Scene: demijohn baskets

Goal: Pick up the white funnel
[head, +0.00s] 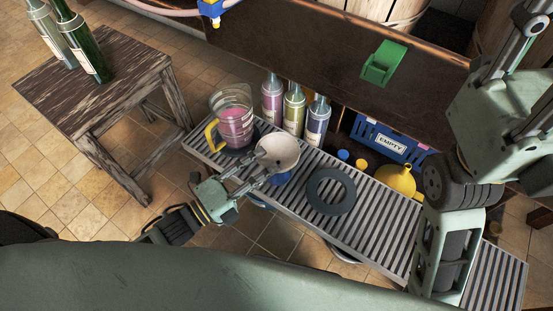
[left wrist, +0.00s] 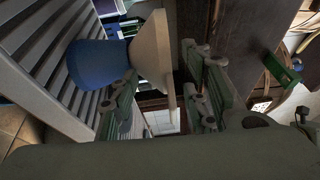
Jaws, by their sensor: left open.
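The white funnel (head: 279,152) sits wide mouth up on a blue holder (head: 280,178) at the near edge of the slatted rack. My left gripper (head: 261,172) is open at the funnel's near left side. In the left wrist view the pale funnel (left wrist: 150,48) shows sideways with the blue holder (left wrist: 98,63) below its cone. Its rim lies between the two spread fingers of the left gripper (left wrist: 168,103); I cannot tell whether they touch it.
On the rack (head: 385,236), a pink-filled jug (head: 236,122) with a yellow handle stands close left of the funnel. A dark ring (head: 331,206) lies to the right, then a yellow funnel (head: 397,181). Three bottles (head: 294,112) and a blue "EMPTY" crate (head: 384,142) stand behind.

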